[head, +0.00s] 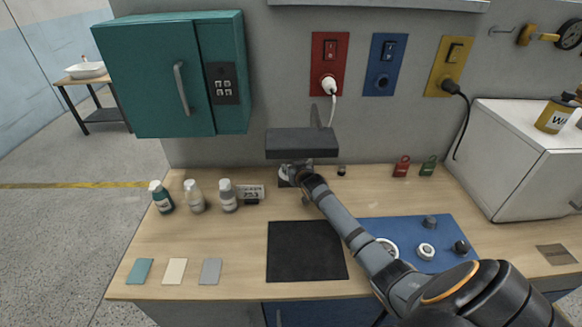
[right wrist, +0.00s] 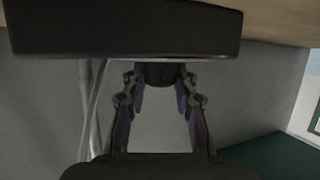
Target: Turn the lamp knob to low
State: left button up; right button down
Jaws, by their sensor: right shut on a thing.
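The lamp's dark flat head (head: 302,143) stands in front of the back wall, above the desk. My right arm reaches over the desk, and its gripper (head: 291,174) is just below the lamp head, near the lamp's foot. In the right wrist view my right gripper (right wrist: 160,84) is shut on a dark round knob (right wrist: 160,73) beside a long dark block (right wrist: 125,28). The knob's marks are not visible, so its setting cannot be read. The knob is hidden in the head view. My left gripper is not in view.
Several bottles (head: 196,196) and a small display (head: 250,192) stand left of my gripper. A teal cabinet (head: 150,80) hangs above them. A black mat (head: 304,265) and a blue mat (head: 375,228) with knobs lie in front. A white plug (head: 328,84) sits in the red socket.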

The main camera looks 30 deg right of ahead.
jog(key=shift+a+m+h, duration=0.1)
jog(key=shift+m+h, duration=0.2)
jog(key=shift+h, duration=0.1)
jog(key=shift+m+g+h, duration=0.3)
jog(key=shift+m+h, duration=0.1)
jog(key=m+g+h+b, duration=0.1)
jog(key=m+h+b, duration=0.1)
jog(key=b, duration=0.2)
jog(key=m+g+h+b, duration=0.2)
jog(key=b, duration=0.2)
jog(key=m+g+h+b, duration=0.1)
jog(key=m+h+b, duration=0.1)
jog(key=b, duration=0.2)
jog(key=shift+f+m+g, duration=0.3)
jog(key=shift+m+g, duration=0.1)
jog(key=shift+r+m+g+h+b, duration=0.25)
jog(key=shift+m+g+h+b, duration=0.35)
jog(key=shift+b, duration=0.25)
jog(key=c, duration=1)
grip_release()
